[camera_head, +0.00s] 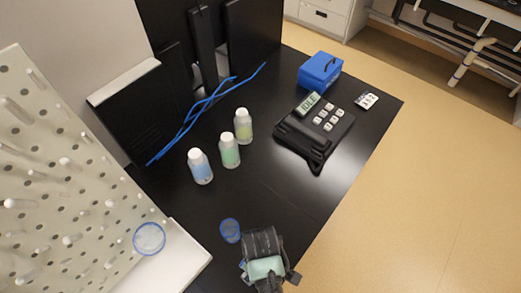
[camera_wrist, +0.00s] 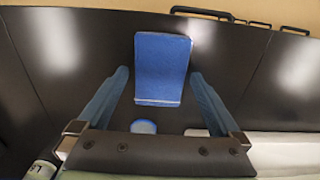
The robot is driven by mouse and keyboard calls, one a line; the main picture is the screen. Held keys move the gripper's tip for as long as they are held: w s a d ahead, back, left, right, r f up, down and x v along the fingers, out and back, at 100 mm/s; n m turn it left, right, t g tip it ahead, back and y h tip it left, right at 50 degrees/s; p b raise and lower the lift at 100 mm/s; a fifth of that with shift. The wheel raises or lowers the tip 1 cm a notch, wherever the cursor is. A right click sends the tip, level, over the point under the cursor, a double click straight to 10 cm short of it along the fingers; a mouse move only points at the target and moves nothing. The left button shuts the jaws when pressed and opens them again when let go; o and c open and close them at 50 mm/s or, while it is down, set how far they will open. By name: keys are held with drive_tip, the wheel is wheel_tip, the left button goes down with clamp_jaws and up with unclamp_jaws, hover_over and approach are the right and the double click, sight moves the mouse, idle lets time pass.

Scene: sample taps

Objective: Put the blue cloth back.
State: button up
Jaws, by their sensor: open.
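The blue cloth (camera_wrist: 162,60) is a flat, folded-looking rectangle on the black worktop in the wrist view. It shows between and beyond the fingers of my gripper (camera_wrist: 160,74), which are spread apart on either side of it in the picture and hold nothing. I cannot tell the height of the fingers above it. In the head view my gripper (camera_head: 250,268) is at the worktop's near end, and the cloth seems hidden behind it. A small round blue item (camera_head: 230,230) lies just left of my gripper; it also shows in the wrist view (camera_wrist: 144,127).
A white pegboard (camera_head: 55,190) with a white ledge (camera_head: 170,268) stands at left; a clear blue-rimmed vessel (camera_head: 149,239) is there. Several capped bottles (camera_head: 201,167), blue tubing (camera_head: 195,115), a black meter (camera_head: 313,130) and a blue box (camera_head: 320,71) occupy the worktop (camera_head: 285,195).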

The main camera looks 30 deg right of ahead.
wheel_tip(320, 180, up, 12)
drive_tip(key=shift+f+b, duration=0.2)
drive_tip(key=shift+b, duration=0.1)
drive_tip(key=w+r+m+t+h, duration=0.15)
drive_tip(key=w+r+t, duration=0.65)
drive_tip(key=w+r, duration=0.8)
drive_tip(key=w+a+r+t, duration=0.1)
drive_tip(key=w+r+t, duration=0.2)
drive_tip(key=r, duration=0.5)
drive_tip(key=w+a+r+t, duration=0.1)
drive_tip(key=w+r+t, duration=0.25)
drive_tip(key=r, duration=0.45)
drive_tip(key=a+r+m+t, duration=0.25)
drive_tip(key=r+t, duration=0.25)
drive_tip(key=r, duration=1)
drive_tip(key=s+a+r+t, duration=0.2)
drive_tip(key=s+r+t, duration=0.2)
drive_tip(key=r, duration=0.5)
drive_tip(key=s+a+r+t+y, duration=0.1)
drive_tip(key=s+a+r+t, duration=0.1)
drive_tip(key=s+r+t, duration=0.2)
drive_tip(key=s+r, duration=0.3)
drive_tip(key=r, duration=0.2)
drive_tip(key=shift+s+a+r, duration=0.15)
drive_tip(key=shift+s+a, duration=0.15)
drive_tip(key=shift+a, duration=0.1)
wheel_tip(320, 180, down, 6)
drive_tip(key=b, duration=0.6)
drive_tip(key=shift+f, duration=0.25)
